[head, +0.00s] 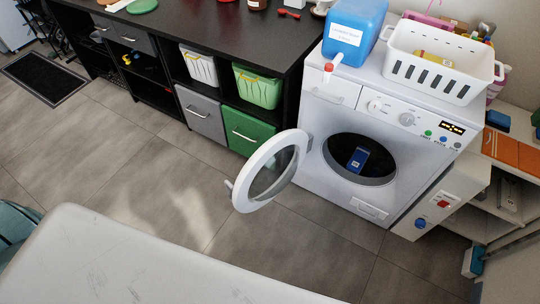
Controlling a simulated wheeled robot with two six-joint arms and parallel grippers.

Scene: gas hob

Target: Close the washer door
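The white washer (350,130) stands at the right of the head view. Its round door (249,199) is open, swung out to the left on the hinge at the left of the opening. The door has a white ring, a clear glass middle and a small handle on its outer left side. The drum opening (340,150) is dark, and a blue object (358,159) with a pale label shows in it. Neither gripper is in view, and nothing touches the door.
A blue jug (353,30) and a white basket (433,72) stand on the washer. A dark shelf unit (190,38) with bins is to the left, white shelving at the right. A pale scuffed surface (130,265) fills the bottom left. Tiled floor around the door is clear.

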